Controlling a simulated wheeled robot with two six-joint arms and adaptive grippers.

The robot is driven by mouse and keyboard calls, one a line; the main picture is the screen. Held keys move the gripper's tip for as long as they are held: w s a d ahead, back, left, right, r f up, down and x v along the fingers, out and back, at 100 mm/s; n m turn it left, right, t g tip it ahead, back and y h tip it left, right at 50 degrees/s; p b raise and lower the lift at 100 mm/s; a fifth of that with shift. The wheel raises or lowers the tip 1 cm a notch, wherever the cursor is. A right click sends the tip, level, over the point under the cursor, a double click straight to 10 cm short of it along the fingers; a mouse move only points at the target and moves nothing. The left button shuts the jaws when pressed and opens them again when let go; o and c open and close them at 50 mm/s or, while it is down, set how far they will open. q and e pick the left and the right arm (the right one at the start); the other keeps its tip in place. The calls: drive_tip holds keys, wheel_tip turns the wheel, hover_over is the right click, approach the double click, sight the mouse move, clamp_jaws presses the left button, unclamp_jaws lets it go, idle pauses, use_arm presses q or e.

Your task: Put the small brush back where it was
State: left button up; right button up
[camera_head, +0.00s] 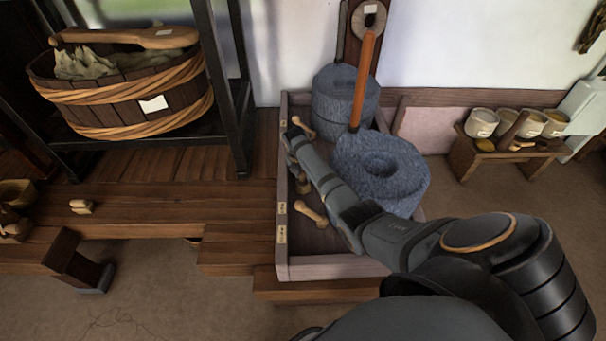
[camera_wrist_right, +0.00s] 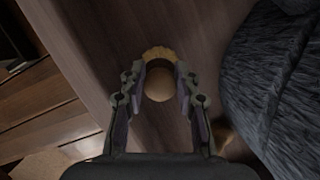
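My right gripper (camera_head: 293,134) reaches over the left side of the pale wooden tray, beside its left wall. In the right wrist view its fingers (camera_wrist_right: 160,72) close on the small brush (camera_wrist_right: 159,86), seen end-on as a round tan knob with a bristly yellow-brown edge beyond. A tan wooden handle (camera_head: 303,127) shows at the fingertips in the head view; the fingers partly hide it. Whether the brush touches the tray floor I cannot tell. My left gripper is not in view.
The tray (camera_head: 345,268) holds two grey millstones (camera_head: 408,192), one with an upright orange handle (camera_head: 362,82), and a loose wooden-handled piece (camera_head: 311,214). A wooden tub (camera_head: 125,100) stands left. A bench with several cups (camera_head: 482,122) stands right. A small block (camera_head: 82,206) lies on the planks.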

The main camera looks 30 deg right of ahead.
sight(300, 190)
drive_tip(key=o, duration=0.3)
drive_tip(key=shift+o, duration=0.2)
drive_tip(key=shift+r, duration=0.1)
use_arm(q)
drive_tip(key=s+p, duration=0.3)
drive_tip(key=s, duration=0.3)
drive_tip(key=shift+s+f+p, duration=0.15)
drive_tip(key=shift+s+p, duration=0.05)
drive_tip(key=shift+p, duration=0.15)
use_arm(e)
drive_tip(key=v, duration=1.2)
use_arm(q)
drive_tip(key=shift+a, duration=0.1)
